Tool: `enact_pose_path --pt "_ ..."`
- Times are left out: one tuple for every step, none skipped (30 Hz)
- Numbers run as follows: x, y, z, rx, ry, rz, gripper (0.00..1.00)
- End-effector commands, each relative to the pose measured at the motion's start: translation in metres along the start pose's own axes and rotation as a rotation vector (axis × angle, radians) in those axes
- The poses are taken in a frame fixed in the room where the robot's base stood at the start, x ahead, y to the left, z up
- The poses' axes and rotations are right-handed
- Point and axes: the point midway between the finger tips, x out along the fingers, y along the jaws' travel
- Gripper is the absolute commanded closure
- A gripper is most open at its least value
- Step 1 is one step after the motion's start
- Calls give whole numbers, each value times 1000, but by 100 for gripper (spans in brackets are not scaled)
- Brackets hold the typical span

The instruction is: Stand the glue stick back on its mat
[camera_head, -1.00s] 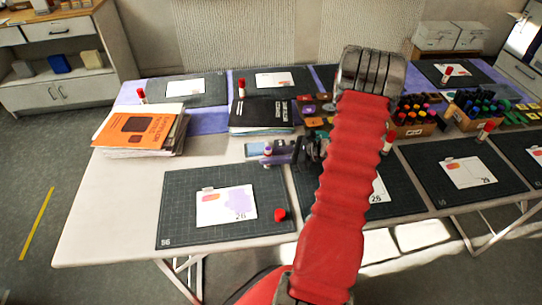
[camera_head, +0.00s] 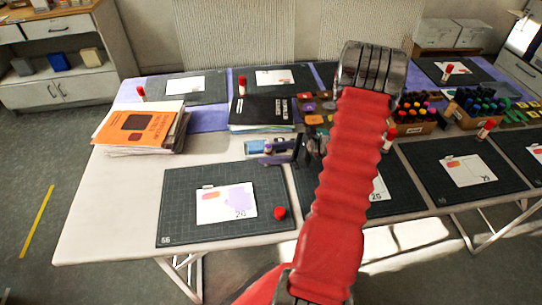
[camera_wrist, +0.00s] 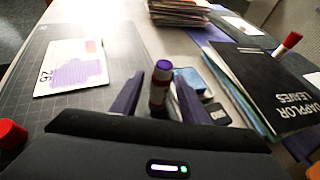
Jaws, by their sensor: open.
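The near-left dark mat (camera_head: 180,228), marked 56, carries a card (camera_head: 226,205) with red and purple patches. A loose red cap (camera_head: 280,213) lies on that mat, right of the card, and shows at the wrist view's left edge (camera_wrist: 12,134).
The blue box (camera_wrist: 188,76) and a dark small item (camera_wrist: 217,114) lie close to the right finger. A black book (camera_head: 262,113) and an orange-topped stack (camera_head: 140,128) stand behind. Other red-capped sticks (camera_head: 487,127) stand on the table. Mat 56 has bare room around its card.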

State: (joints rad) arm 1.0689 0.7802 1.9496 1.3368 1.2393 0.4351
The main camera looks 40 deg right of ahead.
Motion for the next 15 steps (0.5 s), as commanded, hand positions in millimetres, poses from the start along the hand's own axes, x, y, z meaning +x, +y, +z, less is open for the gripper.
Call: enact_pose_path --pt "-8 -1 1 0 0 -3 60" --pt "-12 -1 0 -1 1 -3 60" --pt "-19 -1 0 0 1 -4 60" --pt "-24 -1 0 0 0 -5 60" --pt "-29 -1 0 0 0 -4 60" --pt "-36 -1 0 0 0 -3 60" --pt "-42 -1 0 0 0 -4 60" --pt "-47 -1 0 -1 0 -4 60" --pt "-54 -1 0 -1 0 -4 60" --pt "-59 -1 0 0 0 -4 60" --pt "-64 -1 1 0 0 -3 60" --pt "-71 -1 1 0 0 -4 60" --pt "-77 -1 0 0 0 -5 60" --pt "-82 -1 0 -1 0 -4 60" --pt "-88 -1 0 -1 0 -3 60"
